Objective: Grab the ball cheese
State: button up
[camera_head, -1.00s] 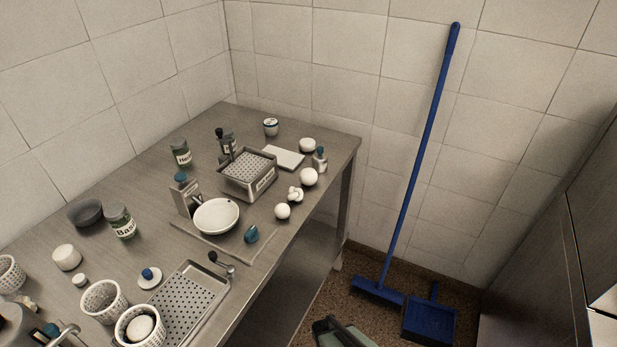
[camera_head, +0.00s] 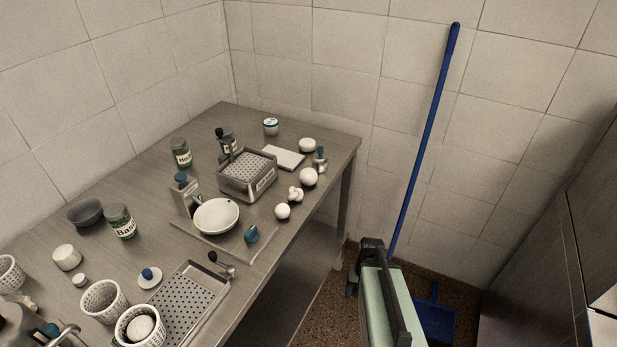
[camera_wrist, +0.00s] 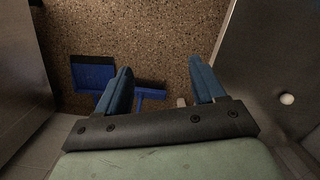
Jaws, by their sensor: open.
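Two round white balls that look like ball cheese stand near the right edge of the steel table: a larger one (camera_head: 308,177) and a smaller one (camera_head: 282,211). A knotted white piece (camera_head: 295,194) lies between them. In the wrist view one small white round thing (camera_wrist: 287,99) shows at the right on a grey surface; I cannot tell which one it is. My gripper (camera_wrist: 160,66) is open and empty, its blue fingers pointing over the floor. In the head view it (camera_head: 364,266) is off the table's right side, apart from the cheeses.
The steel table (camera_head: 140,195) also holds a white bowl (camera_head: 216,215), a metal basket box (camera_head: 247,181), a perforated tray (camera_head: 185,305), jars and perforated white cups. A blue broom (camera_head: 425,140) leans on the wall, and a blue dustpan (camera_wrist: 92,75) lies on the floor.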

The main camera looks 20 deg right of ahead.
jog(key=w+d+r+m+t+y, duration=0.1)
jog(key=w+d+r+t, duration=0.35)
jog(key=r, duration=0.65)
jog(key=w+d+r+t+y, duration=0.1)
jog(key=w+d+r+t, duration=0.1)
jog(key=w+d+r, duration=0.65)
jog(key=w+a+r+n+t+y, duration=0.25)
jog(key=a+r+n, duration=0.25)
jog(key=r+n, duration=0.3)
jog(key=w+a+r+n+t+y, duration=0.1)
jog(key=a+r+n+y, duration=0.35)
jog(key=r, duration=0.55)
jog(key=n, duration=0.7)
send_near(316, 176)
jog(key=shift+m, duration=0.25)
jog(key=x, duration=0.5)
jog(key=shift+w+d, duration=0.15)
jog(key=shift+w, duration=0.05)
jog(key=shift+x, duration=2.85)
jog(key=shift+s+a+r, duration=0.1)
jog(key=shift+s+a, duration=0.05)
jog(key=shift+a, duration=0.05)
jog(key=shift+c, duration=0.3)
